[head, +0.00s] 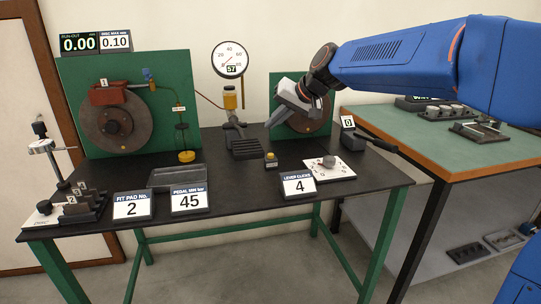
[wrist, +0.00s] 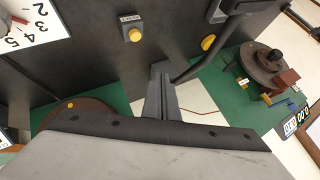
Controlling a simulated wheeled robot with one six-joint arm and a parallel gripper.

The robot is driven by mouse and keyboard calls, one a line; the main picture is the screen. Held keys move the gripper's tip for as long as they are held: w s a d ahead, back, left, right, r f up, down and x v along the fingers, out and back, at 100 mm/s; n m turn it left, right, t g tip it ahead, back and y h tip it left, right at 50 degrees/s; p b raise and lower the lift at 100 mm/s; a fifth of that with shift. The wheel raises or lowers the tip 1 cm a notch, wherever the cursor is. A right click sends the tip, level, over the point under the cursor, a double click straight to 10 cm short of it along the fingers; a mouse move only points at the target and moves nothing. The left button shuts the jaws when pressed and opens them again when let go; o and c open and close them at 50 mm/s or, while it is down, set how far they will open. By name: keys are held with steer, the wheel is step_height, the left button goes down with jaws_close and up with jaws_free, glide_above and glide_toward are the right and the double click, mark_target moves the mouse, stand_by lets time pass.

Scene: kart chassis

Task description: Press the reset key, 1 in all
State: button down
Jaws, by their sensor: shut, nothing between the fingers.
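A small dark box with a round yellow button, which looks like the reset key (head: 271,160), stands on the black bench near its middle. It also shows in the wrist view (wrist: 135,35), with a small label beside it that is too small to read surely. My gripper (head: 269,125) is shut and empty. It hangs above the bench, tilted down to the left, higher than the button and apart from it. In the wrist view the closed fingertips (wrist: 161,68) point to the right of and below the yellow button.
A ribbed pedal (head: 248,148) with a yellow reservoir and gauge (head: 233,59) stands left of the key. A white dial plate (head: 329,168) and black lever (head: 370,142) are to its right. Number cards line the front edge. Brake discs stand before green panels behind.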

steer(key=shift+f, duration=3.45)
steer(key=shift+f, duration=0.2)
steer(key=shift+f, duration=0.2)
steer(key=shift+f, duration=0.55)
steer(key=shift+r, duration=0.1)
stand_by(0.4)
steer(key=shift+r, duration=0.85)
steer(key=shift+r, duration=2.5)
steer(key=shift+s, duration=0.1)
